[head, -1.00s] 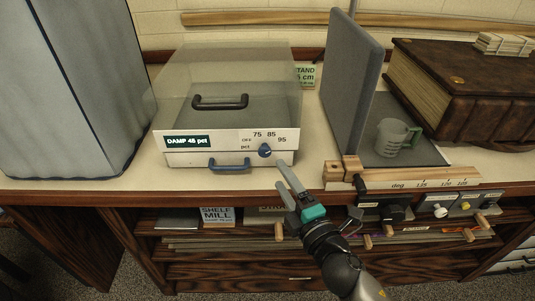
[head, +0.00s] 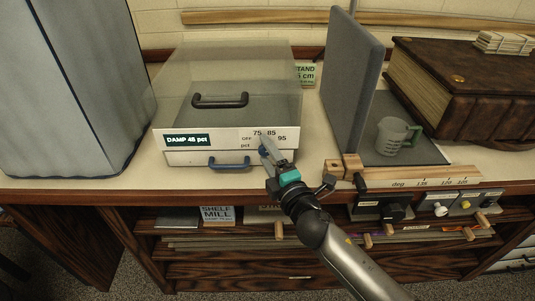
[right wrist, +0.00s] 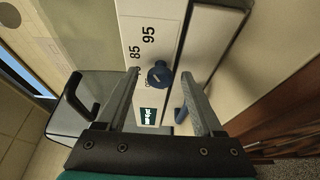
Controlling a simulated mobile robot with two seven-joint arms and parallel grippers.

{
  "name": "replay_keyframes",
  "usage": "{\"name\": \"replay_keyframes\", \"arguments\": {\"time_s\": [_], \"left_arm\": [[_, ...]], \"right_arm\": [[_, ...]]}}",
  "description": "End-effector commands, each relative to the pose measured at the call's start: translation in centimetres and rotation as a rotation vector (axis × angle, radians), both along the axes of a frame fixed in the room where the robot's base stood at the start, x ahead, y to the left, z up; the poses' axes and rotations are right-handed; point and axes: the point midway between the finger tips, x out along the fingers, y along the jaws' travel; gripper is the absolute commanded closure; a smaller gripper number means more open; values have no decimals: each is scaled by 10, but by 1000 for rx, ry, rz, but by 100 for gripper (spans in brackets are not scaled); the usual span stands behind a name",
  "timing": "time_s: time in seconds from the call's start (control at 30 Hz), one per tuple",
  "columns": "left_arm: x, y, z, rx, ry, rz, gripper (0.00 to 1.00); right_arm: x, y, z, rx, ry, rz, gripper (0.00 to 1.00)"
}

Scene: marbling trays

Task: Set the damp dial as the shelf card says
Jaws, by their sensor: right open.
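The damp dial (right wrist: 160,74) is a dark blue knob on the white front of the clear-lidded box (head: 180,158). Marks OFF, 75, 85 and 95 surround it, and a green label (head: 187,140) reads DAMP 48 pct. My right gripper (right wrist: 160,80) is open, with one finger on each side of the dial; I cannot tell whether they touch it. In the head view the right gripper (head: 266,150) largely covers the dial, and its setting is unclear. The shelf card (head: 217,214) reads SHELF MILL; its lower line is too small to read surely. My left gripper is out of view.
A blue drawer handle (head: 229,163) sits left of the dial, and a black lid handle (head: 220,101) is above. A grey upright panel (head: 350,90), a cup (head: 392,136) and a wooden rail (head: 410,175) stand to the right. A grey-covered block (head: 65,90) is at left.

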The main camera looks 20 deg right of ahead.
Motion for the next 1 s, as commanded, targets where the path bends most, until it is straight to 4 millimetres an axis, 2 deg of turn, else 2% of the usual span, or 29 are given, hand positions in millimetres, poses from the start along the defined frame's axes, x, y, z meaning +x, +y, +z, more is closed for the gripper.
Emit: {"name": "replay_keyframes", "arguments": {"time_s": [0.1, 0.7, 1.0], "left_arm": [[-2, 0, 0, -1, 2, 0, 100], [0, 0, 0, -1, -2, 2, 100], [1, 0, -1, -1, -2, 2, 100]], "right_arm": [[0, 0, 0, -1, 0, 0, 34], [0, 0, 0, -1, 0, 0, 100], [0, 0, -1, 3, -1, 0, 100]]}}
